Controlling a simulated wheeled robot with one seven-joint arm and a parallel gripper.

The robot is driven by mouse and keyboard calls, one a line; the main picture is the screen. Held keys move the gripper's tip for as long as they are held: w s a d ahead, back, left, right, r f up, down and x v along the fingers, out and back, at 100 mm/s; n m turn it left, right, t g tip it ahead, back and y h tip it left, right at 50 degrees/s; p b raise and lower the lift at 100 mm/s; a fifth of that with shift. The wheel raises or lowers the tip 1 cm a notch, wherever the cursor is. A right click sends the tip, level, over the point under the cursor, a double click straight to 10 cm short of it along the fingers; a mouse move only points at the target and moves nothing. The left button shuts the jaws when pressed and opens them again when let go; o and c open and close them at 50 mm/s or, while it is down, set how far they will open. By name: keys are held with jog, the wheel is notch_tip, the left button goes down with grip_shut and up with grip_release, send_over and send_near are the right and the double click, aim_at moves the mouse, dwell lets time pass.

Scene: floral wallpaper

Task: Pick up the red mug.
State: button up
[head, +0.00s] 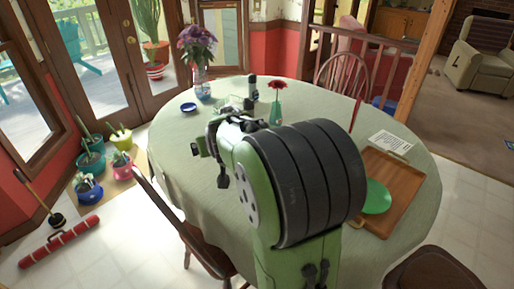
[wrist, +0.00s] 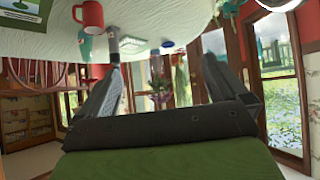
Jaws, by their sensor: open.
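The red mug (wrist: 90,16) shows in the wrist view near the top left, on the pale green tablecloth of the table (wrist: 180,18). That view is upside down, so the table appears at the top. I cannot make out the mug in the head view; my arm covers part of the table there. My gripper (head: 209,164) is over the left part of the table in the head view. In the wrist view my gripper (wrist: 171,28) has its two fingers wide apart with nothing between them. The mug lies outside the fingers, past the left one.
A teal vase with a red flower (head: 276,112), a blue dish (head: 188,107), a dark cylinder (head: 252,88) and a purple bouquet (head: 198,50) stand toward the back. A wooden tray (head: 412,182), a green plate (head: 377,197) and a card (head: 390,141) are right. Wooden chairs (head: 172,205) surround the table.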

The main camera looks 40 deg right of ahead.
jog(key=w+d+f+m+t+h+b, duration=0.1)
jog(key=w+d+f+m+h+b, duration=0.15)
jog(key=d+f, duration=0.8)
jog(key=w+d+f+m+h+b, duration=0.1)
jog(key=w+d+f+m+h, duration=0.15)
jog(key=d+f, duration=0.75)
jog(key=shift+n, duration=0.5)
jog(key=shift+d+r+b+x, duration=0.4)
jog(key=shift+r+x, duration=0.1)
jog(key=shift+x, duration=2.15)
jog(key=shift+d+r+b+x, duration=0.3)
jog(key=shift+r+x, duration=0.25)
jog(key=shift+x, duration=2.15)
jog(key=shift+d+r+b+x, duration=0.3)
jog(key=shift+r+b+x, duration=0.2)
jog(key=shift+x, duration=2.15)
jog(key=shift+r, duration=0.1)
jog(key=c, duration=1.6)
